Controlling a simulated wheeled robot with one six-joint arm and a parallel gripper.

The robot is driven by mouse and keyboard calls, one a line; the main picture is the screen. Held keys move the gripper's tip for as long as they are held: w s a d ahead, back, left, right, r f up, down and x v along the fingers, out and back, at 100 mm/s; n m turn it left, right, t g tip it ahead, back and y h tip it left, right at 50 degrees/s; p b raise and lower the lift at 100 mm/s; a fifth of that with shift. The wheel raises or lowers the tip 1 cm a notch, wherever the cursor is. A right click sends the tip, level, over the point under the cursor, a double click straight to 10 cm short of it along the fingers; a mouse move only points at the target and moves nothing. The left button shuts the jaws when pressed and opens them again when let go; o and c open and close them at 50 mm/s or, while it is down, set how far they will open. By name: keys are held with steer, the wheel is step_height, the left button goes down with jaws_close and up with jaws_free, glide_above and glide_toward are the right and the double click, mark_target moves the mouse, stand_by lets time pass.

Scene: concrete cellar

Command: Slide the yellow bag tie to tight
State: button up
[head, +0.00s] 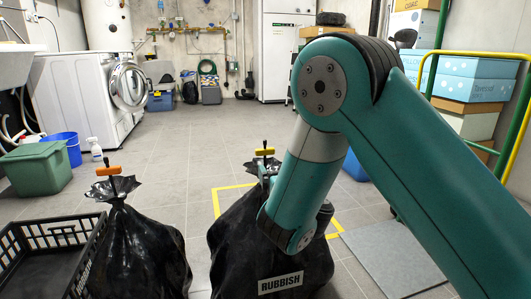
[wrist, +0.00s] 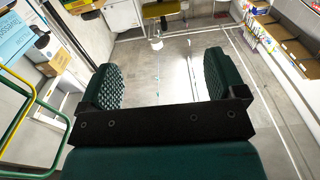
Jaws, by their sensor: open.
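A black rubbish bag (head: 270,245) with a white RUBBISH label stands on the floor in the middle of the head view. Its gathered neck carries a yellow tie (head: 264,151) on a dark upright stem. A second black bag (head: 135,250) on the left has an orange tie (head: 108,171). My gripper is mostly hidden behind my arm in the head view, near the neck of the labelled bag. In the wrist view my gripper (wrist: 160,84) is open, with floor showing between its fingers. Neither bag nor tie can be made out there.
A black crate (head: 45,235) stands left of the orange-tied bag. A green bin (head: 38,168) and blue bucket (head: 62,148) are farther left. A yellow floor outline (head: 216,202) surrounds the labelled bag. A green and yellow rail (head: 515,130) is at right. The floor behind is clear.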

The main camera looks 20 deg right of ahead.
mark_target(265, 159)
steer(key=w+p, duration=0.3)
steer(key=w, duration=1.3)
steer(key=shift+w+a, duration=0.15)
steer(key=c, duration=1.3)
step_height(265, 159, down, 3)
steer(key=shift+f+b, duration=0.2)
steer(key=shift+b, duration=0.75)
steer(key=shift+r, duration=0.15)
steer(key=o, duration=1.3)
